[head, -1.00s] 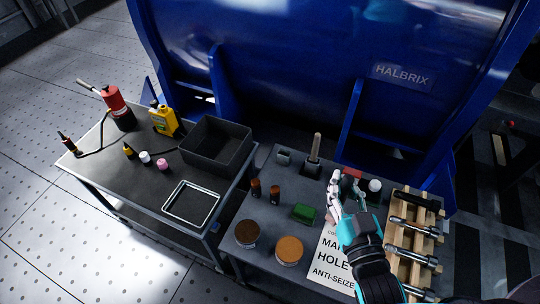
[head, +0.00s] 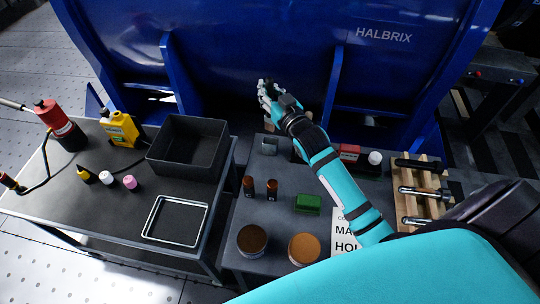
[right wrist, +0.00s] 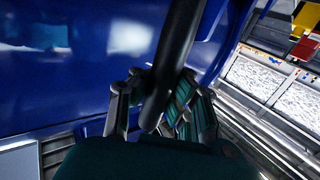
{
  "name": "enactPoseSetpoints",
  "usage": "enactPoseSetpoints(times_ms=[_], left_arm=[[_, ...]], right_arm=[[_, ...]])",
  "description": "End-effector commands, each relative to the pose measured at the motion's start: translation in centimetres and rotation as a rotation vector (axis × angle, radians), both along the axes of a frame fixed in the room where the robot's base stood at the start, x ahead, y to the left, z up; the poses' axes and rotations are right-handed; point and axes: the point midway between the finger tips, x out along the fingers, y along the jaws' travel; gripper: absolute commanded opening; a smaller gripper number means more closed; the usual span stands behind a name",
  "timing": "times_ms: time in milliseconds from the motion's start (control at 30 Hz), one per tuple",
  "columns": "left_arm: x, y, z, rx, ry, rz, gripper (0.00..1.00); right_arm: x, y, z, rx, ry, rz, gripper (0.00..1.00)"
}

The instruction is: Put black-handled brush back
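My right gripper (head: 268,98) is over the back of the right-hand table, close to the blue housing. In the right wrist view its fingers (right wrist: 160,112) close around a dark bar, which looks like the black handle of the brush (right wrist: 175,55). In the head view the hand hides most of the brush; a small tan patch shows below the fingers. A dark holder (head: 296,155) at the back of the table is partly covered by my right arm. The wooden-handled brush seen there earlier is hidden now. My left gripper is not in view.
A small grey block (head: 269,146), brown bottles (head: 272,188), a green block (head: 307,204) and round tins (head: 252,240) stand on the table. A wooden rack (head: 432,178) holds tools at right. The blue housing (head: 240,60) rises directly behind.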

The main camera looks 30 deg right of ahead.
Motion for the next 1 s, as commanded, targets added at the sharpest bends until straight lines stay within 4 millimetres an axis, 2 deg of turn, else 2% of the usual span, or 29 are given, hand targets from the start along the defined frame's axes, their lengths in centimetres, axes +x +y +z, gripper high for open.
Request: enactPoseSetpoints(times_ms=[67, 200, 300, 500, 700, 1000], left_arm=[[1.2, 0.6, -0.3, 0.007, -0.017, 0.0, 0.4], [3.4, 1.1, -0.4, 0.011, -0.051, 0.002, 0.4], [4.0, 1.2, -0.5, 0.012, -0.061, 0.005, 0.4], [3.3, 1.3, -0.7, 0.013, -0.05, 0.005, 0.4], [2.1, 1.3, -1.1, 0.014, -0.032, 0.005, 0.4], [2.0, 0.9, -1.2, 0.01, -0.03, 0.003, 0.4]], right_arm=[[0.7, -0.6, -0.3, 0.0, -0.001, -0.006, 0.0], [0.9, -0.8, -2.7, 0.003, 0.004, -0.008, 0.0], [0.9, -0.7, -4.5, 0.004, 0.004, -0.008, 0.0], [0.8, -0.7, -6.5, 0.002, 0.001, -0.008, 0.0], [0.8, -0.7, -9.3, 0.003, 0.001, -0.007, 0.0], [0.8, -0.7, -9.8, 0.002, -0.002, -0.007, 0.0]])
